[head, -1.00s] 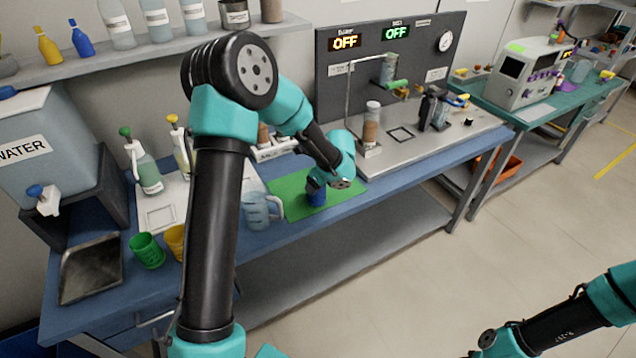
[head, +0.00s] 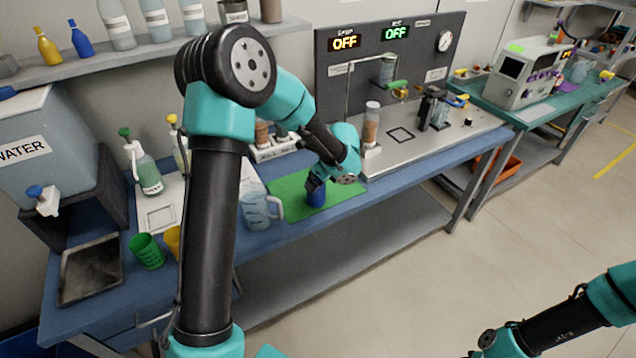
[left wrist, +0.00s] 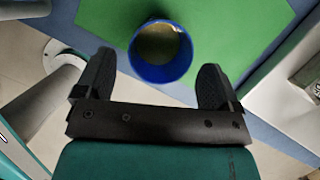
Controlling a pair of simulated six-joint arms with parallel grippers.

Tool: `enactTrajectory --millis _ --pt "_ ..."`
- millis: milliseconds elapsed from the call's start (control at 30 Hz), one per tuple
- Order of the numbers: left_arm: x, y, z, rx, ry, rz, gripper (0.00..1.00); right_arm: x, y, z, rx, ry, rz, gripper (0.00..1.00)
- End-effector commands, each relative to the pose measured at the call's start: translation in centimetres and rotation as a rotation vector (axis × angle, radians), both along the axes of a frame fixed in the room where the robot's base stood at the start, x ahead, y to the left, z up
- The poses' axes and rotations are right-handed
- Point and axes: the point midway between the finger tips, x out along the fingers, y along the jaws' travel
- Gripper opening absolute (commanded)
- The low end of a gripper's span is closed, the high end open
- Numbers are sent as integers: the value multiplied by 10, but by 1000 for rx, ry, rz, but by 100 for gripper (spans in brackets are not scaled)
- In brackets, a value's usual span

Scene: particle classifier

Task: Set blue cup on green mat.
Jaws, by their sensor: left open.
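The blue cup (head: 316,199) stands upright on the front part of the green mat (head: 290,188), under my left gripper (head: 315,181). The left wrist view shows the cup's blue rim (left wrist: 137,66) from above, with something brownish inside. There the two black fingers of my left gripper (left wrist: 157,62) are spread to either side of the cup, with a gap on each side. The green mat (left wrist: 235,30) lies beneath and beyond the cup. My right arm shows at the lower right of the head view, but its fingers do not.
A light-blue pitcher (head: 258,207) stands just left of the mat. A green cup (head: 147,251) and a partly hidden yellow cup (head: 173,242) stand further left. The grey apparatus base (head: 440,140) borders the mat's right side. The table's front edge is close to the cup.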

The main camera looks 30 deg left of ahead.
Motion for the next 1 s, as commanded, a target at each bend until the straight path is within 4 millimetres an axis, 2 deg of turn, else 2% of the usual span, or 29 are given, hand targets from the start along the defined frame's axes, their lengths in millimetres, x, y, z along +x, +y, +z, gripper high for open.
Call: enactTrajectory --millis 33,300,500,1000 --pt "0 -4 10 0 -4 -2 88 0 0 0 0 0 0 43" --pt "-3 -24 58 0 -3 -2 88 0 0 0 0 0 0 43" --pt "-5 -33 81 0 -3 0 88 0 0 0 0 0 0 43" --pt "-6 -35 86 0 0 -1 88 0 0 0 0 0 0 43"
